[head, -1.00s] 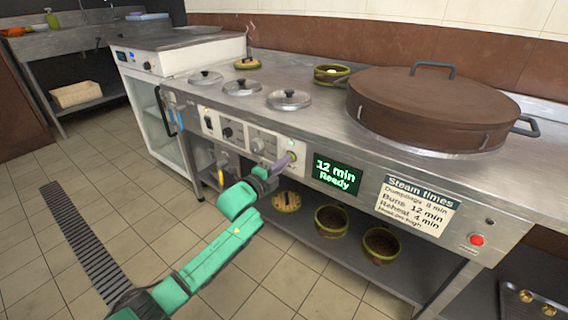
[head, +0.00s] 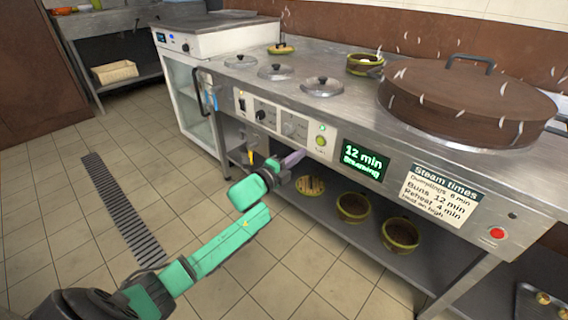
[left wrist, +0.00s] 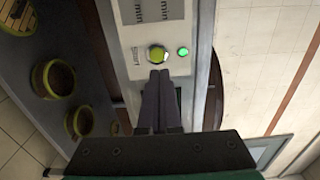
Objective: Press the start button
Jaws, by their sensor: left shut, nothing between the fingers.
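The start button (head: 321,141) is a round yellow-green button on the white control panel, with a small lit green light (head: 323,128) above it. In the left wrist view the button (left wrist: 157,54) is just beyond my fingertips, with the green light (left wrist: 183,51) beside it. My left gripper (head: 303,155) is shut and empty, its fingertips a little short of the button and below-left of it in the head view. The display (head: 362,161) right of the button reads "12 min Steaming". My right gripper is not in view.
The large brown steamer (head: 466,97) stands on the steel counter, with white wisps around it. A steam-times sign (head: 439,197) and a red button (head: 497,233) are farther right. Bowls (head: 353,207) sit on the lower shelf. The floor at left is clear.

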